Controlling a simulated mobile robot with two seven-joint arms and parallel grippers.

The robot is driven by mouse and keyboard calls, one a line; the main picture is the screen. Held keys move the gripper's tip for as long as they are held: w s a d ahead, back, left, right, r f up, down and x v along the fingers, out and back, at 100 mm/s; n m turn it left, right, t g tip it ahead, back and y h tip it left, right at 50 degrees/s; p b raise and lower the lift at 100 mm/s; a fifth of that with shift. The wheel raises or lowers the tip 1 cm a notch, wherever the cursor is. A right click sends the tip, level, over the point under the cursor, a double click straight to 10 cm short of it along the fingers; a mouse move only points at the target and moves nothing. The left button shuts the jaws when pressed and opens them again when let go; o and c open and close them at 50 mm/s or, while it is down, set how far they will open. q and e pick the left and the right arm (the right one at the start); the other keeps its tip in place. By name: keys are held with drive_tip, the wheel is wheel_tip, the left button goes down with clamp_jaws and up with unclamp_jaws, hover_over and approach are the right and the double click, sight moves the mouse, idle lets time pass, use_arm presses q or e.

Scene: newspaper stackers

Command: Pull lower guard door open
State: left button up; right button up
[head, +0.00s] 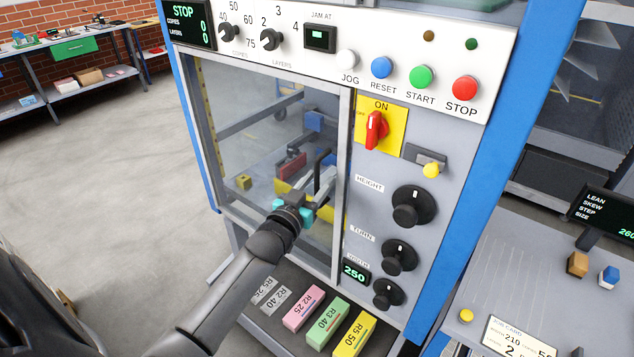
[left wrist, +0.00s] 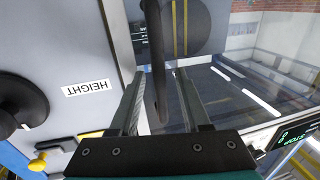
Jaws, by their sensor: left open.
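The lower guard door (head: 265,110) is a clear panel in a grey frame on the front of the machine, and it looks shut. Its dark upright bar handle (head: 318,163) is near the right edge of the panel. My left gripper (head: 323,180) is at this handle with its fingers apart. In the left wrist view, the handle (left wrist: 157,50) stands between the two open fingers (left wrist: 160,75), with no clear grip on it. Contact with either finger cannot be told. My right gripper is not in view.
Right of the door is a control panel with a red switch (head: 375,130) and black knobs (head: 413,206). Coloured blocks (head: 327,320) lie on a ledge below the door. A grey side table (head: 500,270) stands at right. Open floor (head: 110,140) lies left.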

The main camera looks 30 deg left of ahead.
use_arm(q)
clamp_jaws()
idle(1.4)
